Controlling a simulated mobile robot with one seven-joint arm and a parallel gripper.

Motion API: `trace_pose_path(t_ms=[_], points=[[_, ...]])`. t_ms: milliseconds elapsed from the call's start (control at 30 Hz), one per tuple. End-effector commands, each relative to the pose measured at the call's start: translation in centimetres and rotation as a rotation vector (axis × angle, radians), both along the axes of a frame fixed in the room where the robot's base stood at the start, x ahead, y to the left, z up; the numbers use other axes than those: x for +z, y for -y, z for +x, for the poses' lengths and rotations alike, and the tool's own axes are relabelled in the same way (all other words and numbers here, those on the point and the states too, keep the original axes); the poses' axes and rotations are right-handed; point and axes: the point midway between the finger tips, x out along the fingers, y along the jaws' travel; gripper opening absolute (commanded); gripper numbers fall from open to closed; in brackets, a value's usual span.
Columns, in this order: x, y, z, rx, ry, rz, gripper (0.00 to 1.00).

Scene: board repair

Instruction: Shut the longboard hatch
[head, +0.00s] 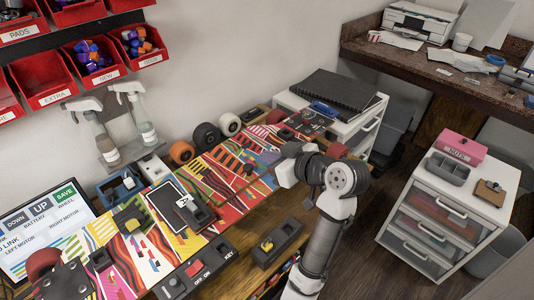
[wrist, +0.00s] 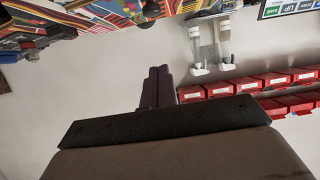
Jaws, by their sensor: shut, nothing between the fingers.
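The longboard (head: 120,262), covered in bright multicoloured graphics, lies along the workbench in the head view. A dark rectangular panel with a pale border (head: 165,207) sits on its deck and looks like the hatch; I cannot tell whether it is raised or flush. A small black-and-grey device (head: 195,213) is at its right edge. The board also shows upside down at the top left of the wrist view (wrist: 110,14). My gripper (wrist: 158,72) is shut and empty, pointing toward the wall, apart from the board. In the head view my arm is over the bench's right part, fingers not clearly visible.
A black switch box (head: 277,243) stands at the bench's front edge. Wheels (head: 206,136) and spray bottles (head: 133,110) stand behind the board. Red bins (head: 90,62) hang on the wall. A monitor (head: 40,240) is at left. A drawer cabinet (head: 455,210) stands right.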

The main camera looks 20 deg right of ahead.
Motion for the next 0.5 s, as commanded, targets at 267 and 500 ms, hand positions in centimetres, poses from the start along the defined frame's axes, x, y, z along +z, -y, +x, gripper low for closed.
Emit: trace_pose_path(t_ms=[267,500], points=[[-2.0,-2.1,5.2,0.004,-0.003,0.002,0.00],[-4.9,-2.5,6.7,-0.002,-0.003,0.004,0.00]])
